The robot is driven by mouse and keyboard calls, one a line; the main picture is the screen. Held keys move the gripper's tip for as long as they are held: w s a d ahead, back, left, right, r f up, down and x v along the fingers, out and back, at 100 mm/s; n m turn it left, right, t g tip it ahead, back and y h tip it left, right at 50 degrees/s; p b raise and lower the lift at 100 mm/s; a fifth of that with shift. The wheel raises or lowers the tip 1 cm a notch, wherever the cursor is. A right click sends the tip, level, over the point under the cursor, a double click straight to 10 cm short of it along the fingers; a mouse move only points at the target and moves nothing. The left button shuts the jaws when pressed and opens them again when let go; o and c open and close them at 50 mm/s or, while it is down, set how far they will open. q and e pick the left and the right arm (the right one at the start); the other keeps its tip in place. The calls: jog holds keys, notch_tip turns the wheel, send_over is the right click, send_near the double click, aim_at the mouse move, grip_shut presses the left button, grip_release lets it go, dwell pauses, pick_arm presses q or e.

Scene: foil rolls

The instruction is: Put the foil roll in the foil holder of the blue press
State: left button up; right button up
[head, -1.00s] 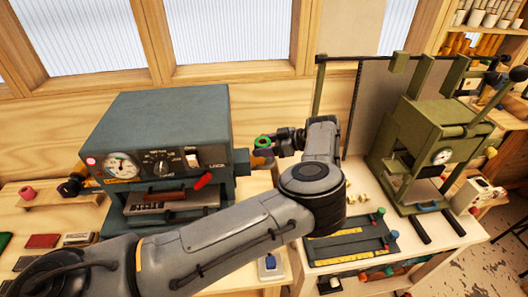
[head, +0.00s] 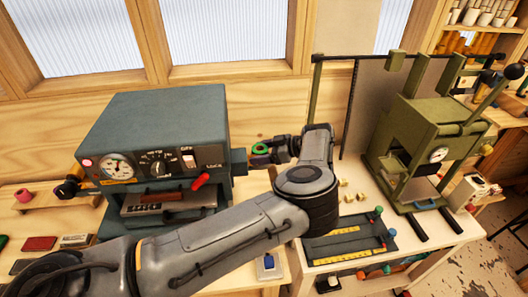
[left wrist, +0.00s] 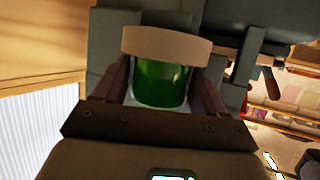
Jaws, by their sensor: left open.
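The foil roll (head: 260,149) is green and sits at the right side of the blue press (head: 150,120), beside the dark bracket (head: 239,163) there. In the left wrist view the green foil roll (left wrist: 160,87) has a tan band across it. My left gripper (head: 268,149) reaches in from the right and is open, with one finger on each side of the roll. I cannot tell whether the fingers touch it. The roll's underside and its seat on the holder are hidden. My right gripper is not in view.
My left arm crosses in front of the blue press and the bench. A green press (head: 425,150) stands on the right. A dark tray (head: 350,238) with yellow strips lies in front of it. A red knob (head: 201,180) sticks out of the blue press's front.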

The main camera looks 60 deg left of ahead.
pick_arm(q)
jog(key=shift+r, duration=0.25)
jog(key=shift+w+d, duration=0.2)
jog(key=b+v, duration=0.2)
jog(key=v, duration=0.9)
jog(key=shift+w+r, duration=0.15)
jog(key=shift+r, duration=0.05)
jog(key=shift+d, duration=0.1)
